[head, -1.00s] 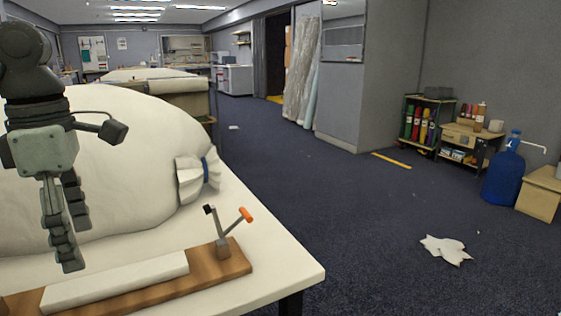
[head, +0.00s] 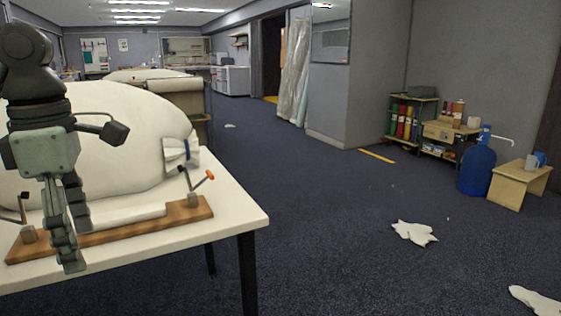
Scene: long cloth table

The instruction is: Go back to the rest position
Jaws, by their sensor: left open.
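My left gripper (head: 72,236) hangs fingers-down at the left of the head view, in front of the table. Its jaws are open and nothing is seen between them. Behind it is a wooden board (head: 130,232) with a white strip and a lever clamp with an orange tip (head: 194,197) at its right end. A second clamp shows at the board's left end. A large white bundle tied with a blue band (head: 120,140) lies behind the board. My right gripper is not in view.
The white table (head: 235,212) ends at its right corner, with dark legs below. Open dark carpet (head: 310,220) lies to the right, with white scraps (head: 414,232) on it. A blue water bottle (head: 477,170), a small wooden table (head: 520,184) and a shelf (head: 408,118) stand along the right wall.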

